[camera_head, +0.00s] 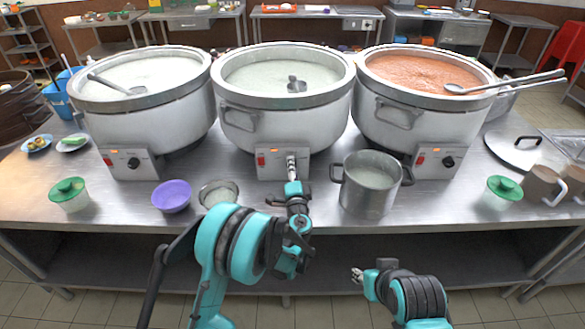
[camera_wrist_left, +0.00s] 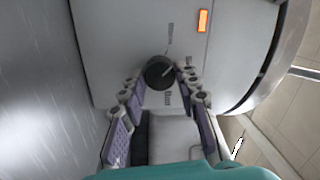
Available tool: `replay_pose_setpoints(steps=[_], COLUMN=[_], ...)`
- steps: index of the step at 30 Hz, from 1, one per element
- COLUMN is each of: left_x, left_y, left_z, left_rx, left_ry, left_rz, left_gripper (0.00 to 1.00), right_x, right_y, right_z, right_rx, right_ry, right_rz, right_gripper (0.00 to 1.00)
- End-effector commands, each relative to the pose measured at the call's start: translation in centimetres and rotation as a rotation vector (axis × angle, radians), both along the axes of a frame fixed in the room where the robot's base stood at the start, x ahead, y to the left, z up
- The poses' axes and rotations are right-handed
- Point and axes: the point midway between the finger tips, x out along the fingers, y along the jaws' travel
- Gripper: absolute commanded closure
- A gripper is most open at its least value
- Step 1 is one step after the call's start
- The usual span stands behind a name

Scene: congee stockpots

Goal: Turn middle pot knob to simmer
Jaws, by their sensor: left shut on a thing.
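The middle pot (camera_head: 240,119) is a large pale stockpot of whitish congee on the steel counter. Its control box (camera_head: 268,169) sticks out at the front below the handle. My left gripper (camera_head: 291,163) reaches up to this box and hides the knob in the head view. In the left wrist view the round black knob (camera_wrist_left: 158,72) shows between the two finger tips of my left gripper (camera_wrist_left: 161,80), which is shut on it. Print surrounds the knob, too blurred to read. My right gripper (camera_head: 357,274) hangs low before the counter, apart from the pots; its jaws are too small to judge.
A left pot (camera_head: 150,115) and a right pot (camera_head: 400,115) flank the middle one. A small steel pot (camera_head: 366,195) stands right of my left gripper. A metal bowl (camera_head: 218,193) and a purple bowl (camera_head: 172,196) sit to its left.

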Motion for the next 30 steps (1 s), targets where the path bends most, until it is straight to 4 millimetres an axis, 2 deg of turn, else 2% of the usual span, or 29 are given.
replay_pose_setpoints(steps=[18,30], left_x=[-0.02,-0.03], left_y=[0.02,0.09], left_z=[-0.29,-0.36], left_rx=[0.562,0.771], left_ry=[0.000,0.001], left_rz=[-0.002,-0.002], left_gripper=[0.98,0.98], right_x=[0.00,0.00], right_y=[0.00,0.00], right_z=[-0.02,-0.02], right_rx=[0.000,0.000], right_ry=[0.000,0.000], right_rz=[0.000,0.000], right_gripper=[0.64,0.64])
